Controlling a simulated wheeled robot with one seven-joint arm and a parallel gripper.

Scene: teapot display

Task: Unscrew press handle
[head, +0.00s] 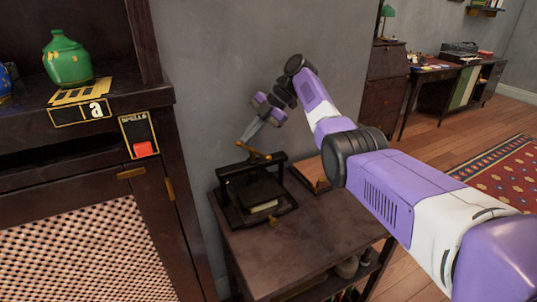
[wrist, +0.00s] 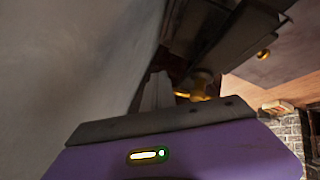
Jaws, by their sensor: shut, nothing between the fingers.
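The press (head: 228,200) is a black frame standing on the dark side table, with a light block or paper low inside it. Its brass press handle (head: 262,156) is on top of the frame. My gripper (head: 243,142) points down at the handle from above and is shut with nothing held. In the head view its tips are at or just beside the handle; I cannot tell whether they touch. In the wrist view the grey fingers (wrist: 158,92) are together, and a brass part (wrist: 203,84), probably the handle, shows just right of them.
The side table (head: 290,245) has bare room in front of the press. A wooden box or book (head: 312,175) lies right of it. The grey wall (head: 215,75) is close behind. A dark cabinet (head: 185,225) with a green jar (head: 68,60) stands left.

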